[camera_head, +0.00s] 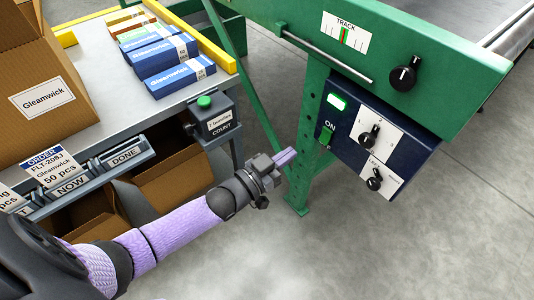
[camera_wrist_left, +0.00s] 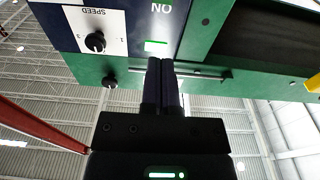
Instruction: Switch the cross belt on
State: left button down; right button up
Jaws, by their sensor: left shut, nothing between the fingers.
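The dark blue control panel (camera_head: 352,143) hangs under the green machine frame at the right of the head view. A lit green rectangle (camera_head: 337,102) sits near its top left, with the word ON below it. The panel shows upside down in the left wrist view, with the lit green rectangle (camera_wrist_left: 155,46) just beyond my fingertips. My left gripper (camera_head: 287,157) is shut and empty, to the left of the panel and apart from it in the head view. Its closed fingers (camera_wrist_left: 160,65) point towards the panel. My right gripper is not in view.
Two black knobs, an upper knob (camera_head: 369,138) and a lower knob (camera_head: 375,181), sit on white plates on the panel. Another knob (camera_head: 404,75) is above, near the TRACK scale (camera_head: 343,35). A COUNT box (camera_head: 212,120) with a green button and a table with blue cartons (camera_head: 165,60) stand left.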

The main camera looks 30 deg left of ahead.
pick_arm(q)
jog(key=v, duration=0.2)
jog(key=p+v, duration=0.1)
jog(key=shift+s+a+r, duration=0.15)
jog(key=shift+s+r, duration=0.15)
jog(key=shift+s, duration=0.1)
